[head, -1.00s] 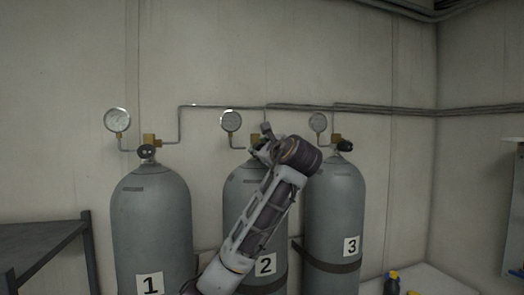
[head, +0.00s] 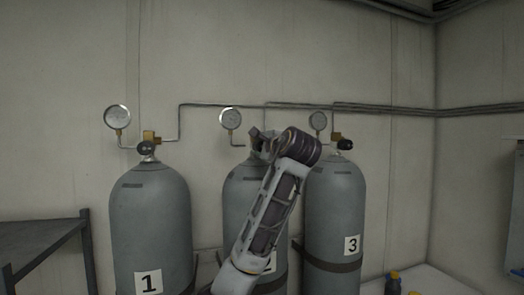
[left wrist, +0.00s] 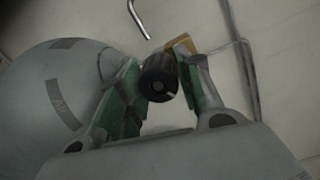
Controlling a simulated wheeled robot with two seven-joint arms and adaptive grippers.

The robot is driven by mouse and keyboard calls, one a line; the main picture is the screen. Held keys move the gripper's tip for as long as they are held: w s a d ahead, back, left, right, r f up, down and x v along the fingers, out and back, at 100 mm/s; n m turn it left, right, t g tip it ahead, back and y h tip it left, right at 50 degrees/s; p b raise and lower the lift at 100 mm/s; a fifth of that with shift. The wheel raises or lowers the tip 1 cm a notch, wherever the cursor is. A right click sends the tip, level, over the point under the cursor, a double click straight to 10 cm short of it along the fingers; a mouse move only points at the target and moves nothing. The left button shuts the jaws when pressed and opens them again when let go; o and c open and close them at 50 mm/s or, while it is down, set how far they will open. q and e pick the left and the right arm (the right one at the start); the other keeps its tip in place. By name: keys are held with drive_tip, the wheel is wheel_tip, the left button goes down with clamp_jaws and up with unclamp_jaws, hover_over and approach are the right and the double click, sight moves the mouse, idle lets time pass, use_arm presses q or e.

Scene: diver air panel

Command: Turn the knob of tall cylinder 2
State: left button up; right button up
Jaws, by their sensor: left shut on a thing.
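Tall cylinder 2 (head: 238,210) is the grey middle tank in the head view; my left arm covers part of it and most of its number label. It also shows in the left wrist view (left wrist: 55,110). Its black knob (left wrist: 158,82), with a white mark on its face, sits between the green-padded fingers of my left gripper (left wrist: 160,90), which is shut on it. A brass valve block (left wrist: 182,45) is behind the knob. In the head view my left gripper (head: 262,143) is at the top of cylinder 2 and hides the knob. My right gripper is not in view.
Cylinder 1 (head: 150,220) stands to the left and cylinder 3 (head: 335,210) to the right, close to my arm. Gauges (head: 230,119) and thin pipes run along the wall above. A dark table (head: 45,235) is at far left.

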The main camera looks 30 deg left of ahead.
use_arm(q)
drive_tip(key=n+b, duration=0.2)
drive_tip(key=n, duration=0.4)
drive_tip(key=shift+f, duration=0.15)
drive_tip(key=n+b, duration=0.1)
drive_tip(key=n, duration=0.5)
drive_tip(key=shift+h+b, duration=0.3)
drive_tip(key=shift+h, duration=0.1)
drive_tip(key=n, duration=0.3)
drive_tip(key=shift+f+n+t+b, duration=0.1)
drive_tip(key=shift+n+t+b, duration=0.2)
drive_tip(key=shift+t+b, duration=0.1)
drive_tip(key=n, duration=0.3)
drive_tip(key=n+b, duration=0.1)
drive_tip(key=n, duration=0.5)
drive_tip(key=shift+t, duration=0.3)
drive_tip(key=shift+a, duration=0.1)
drive_tip(key=o, duration=1.1)
drive_tip(key=shift+c, duration=0.2)
